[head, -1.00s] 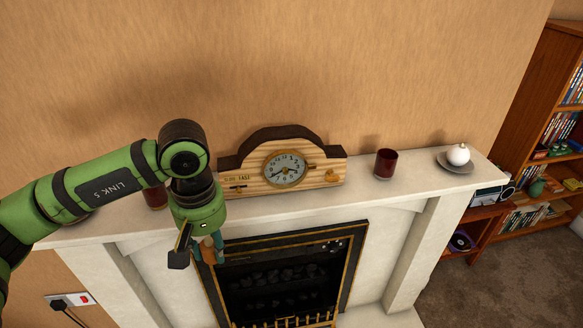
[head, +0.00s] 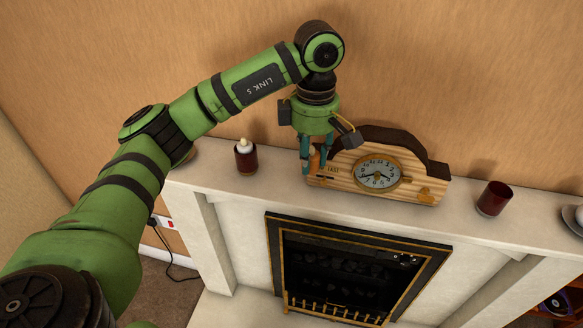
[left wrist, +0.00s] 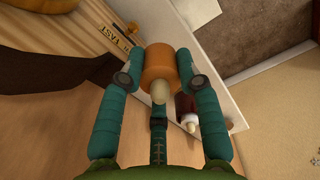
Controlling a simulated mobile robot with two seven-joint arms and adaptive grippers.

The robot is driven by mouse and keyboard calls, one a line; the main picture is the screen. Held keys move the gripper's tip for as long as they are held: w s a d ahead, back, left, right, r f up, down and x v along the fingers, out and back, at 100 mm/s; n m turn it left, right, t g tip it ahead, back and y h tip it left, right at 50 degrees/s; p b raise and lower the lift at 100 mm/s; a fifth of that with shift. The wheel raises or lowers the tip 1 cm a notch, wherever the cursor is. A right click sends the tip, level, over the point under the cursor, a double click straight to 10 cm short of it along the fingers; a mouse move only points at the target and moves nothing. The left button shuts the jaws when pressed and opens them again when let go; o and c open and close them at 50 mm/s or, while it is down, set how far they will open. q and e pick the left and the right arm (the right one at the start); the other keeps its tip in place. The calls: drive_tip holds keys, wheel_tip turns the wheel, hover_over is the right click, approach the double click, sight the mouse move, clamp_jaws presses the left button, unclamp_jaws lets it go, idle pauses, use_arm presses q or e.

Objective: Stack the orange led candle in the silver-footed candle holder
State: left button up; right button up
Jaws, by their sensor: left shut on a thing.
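My left gripper (head: 314,168) is shut on the orange led candle (head: 315,157), in front of the left end of the clock in the head view. In the left wrist view the orange candle (left wrist: 165,70) sits between both fingers of the gripper (left wrist: 166,62), its pale tip toward the camera. A dark red glass holder (head: 246,162) with a white candle in it stands left of the gripper. Another dark red glass holder (head: 494,198) stands right of the clock and looks empty. I cannot make out a silver foot on either. My right gripper is not in view.
The wooden clock (head: 378,172) stands on the white mantel (head: 440,217) against the wall. A white object on a saucer (head: 574,217) is at the right edge. The mantel is clear between the clock and the right-hand holder. The fireplace (head: 340,265) is below.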

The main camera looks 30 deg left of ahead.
use_arm(q)
drive_tip(key=p, duration=0.2)
hover_over(281, 182)
wheel_tip(281, 182, down, 4)
drive_tip(key=shift+f, duration=0.25)
wheel_tip(281, 182, down, 4)
drive_tip(key=shift+r+p, duration=0.15)
drive_tip(key=shift+p, duration=0.7)
drive_tip(key=shift+f, duration=0.3)
drive_tip(key=shift+f, duration=0.2)
drive_tip(key=o, duration=1.1)
drive_tip(key=shift+r, duration=0.1)
